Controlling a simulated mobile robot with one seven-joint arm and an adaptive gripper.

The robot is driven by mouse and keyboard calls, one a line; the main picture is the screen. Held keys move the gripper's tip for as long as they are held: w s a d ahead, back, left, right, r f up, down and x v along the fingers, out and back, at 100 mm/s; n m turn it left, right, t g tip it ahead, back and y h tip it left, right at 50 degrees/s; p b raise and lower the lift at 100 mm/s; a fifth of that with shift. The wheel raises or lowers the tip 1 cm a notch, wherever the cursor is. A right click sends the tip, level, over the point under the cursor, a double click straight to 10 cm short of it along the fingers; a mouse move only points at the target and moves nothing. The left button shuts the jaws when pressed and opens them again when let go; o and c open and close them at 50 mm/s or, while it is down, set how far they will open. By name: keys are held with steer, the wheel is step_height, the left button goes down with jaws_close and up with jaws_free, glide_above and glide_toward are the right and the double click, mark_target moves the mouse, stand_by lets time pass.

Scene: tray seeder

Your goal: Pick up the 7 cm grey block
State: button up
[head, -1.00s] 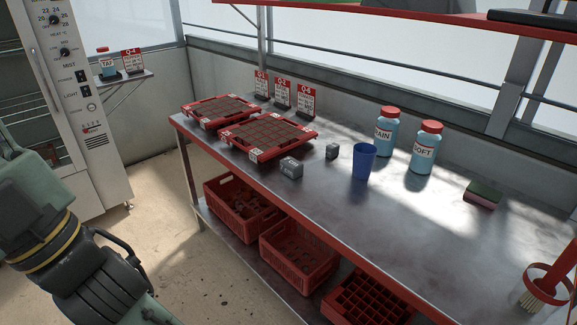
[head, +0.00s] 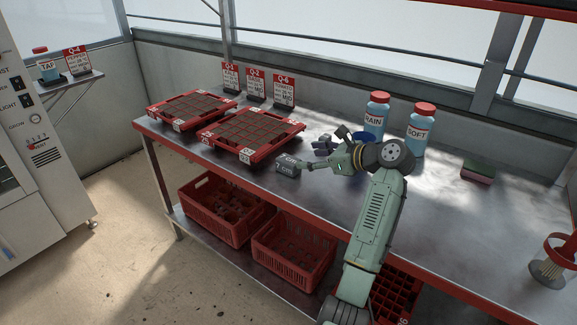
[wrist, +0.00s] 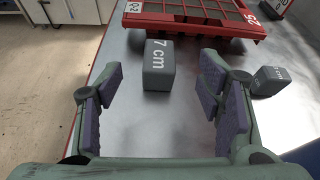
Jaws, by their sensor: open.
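The grey block marked 7 cm (wrist: 159,66) stands on the metal bench in the wrist view, just in front of a red tray. In the head view the same block (head: 287,165) sits by the tray's near corner. My gripper (wrist: 162,88) is open, with its purple-padded fingers apart to the left and right. The block is ahead of the fingertips, roughly centred between them, with nothing held. In the head view my gripper (head: 310,156) reaches over the bench from the right, its near finger close to the block.
A smaller grey block (wrist: 271,80) stands to the right. Two red seed trays (head: 250,159) (head: 166,119) lie left. A blue cup (head: 362,136) is partly hidden behind my arm. Bottles marked RAIN (head: 376,113) and SOFT (head: 420,128) stand behind. The bench's right side is mostly clear.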

mark_target(292, 160)
steer(key=shift+s+d+f+m, duration=0.15)
steer(key=shift+d+f+m, duration=0.2)
steer(key=shift+d, duration=0.1)
steer(key=p+x, duration=0.2)
steer(key=x, duration=0.8)
steer(key=shift+a+f, duration=0.1)
steer(key=shift+f, duration=0.15)
steer(key=shift+s, duration=0.1)
steer(key=c, duration=1.4)
